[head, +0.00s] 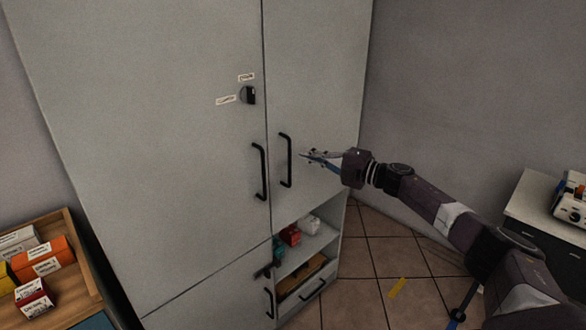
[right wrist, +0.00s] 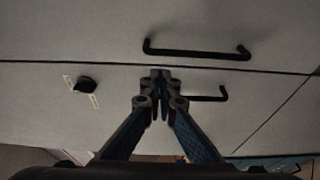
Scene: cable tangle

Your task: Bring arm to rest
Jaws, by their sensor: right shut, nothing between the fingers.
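My right arm comes in from the right in the head view. My right gripper (head: 308,156) is in front of the cabinet's right upper door (head: 315,80), close to that door's black handle (head: 286,160). The right wrist view shows the gripper (right wrist: 160,76) with its fingertips together and nothing between them. One black handle (right wrist: 196,50) lies beyond the fingertips there, and another is partly hidden behind the fingers. I cannot tell whether the gripper touches the door. My left gripper is not in view.
A black knob (head: 248,95) with small labels sits on the left door. Both upper doors look closed. An open shelf (head: 318,243) below holds small items. A wooden tray (head: 88,262) with boxes stands at left, a counter (head: 540,205) at right. Tiled floor shows between.

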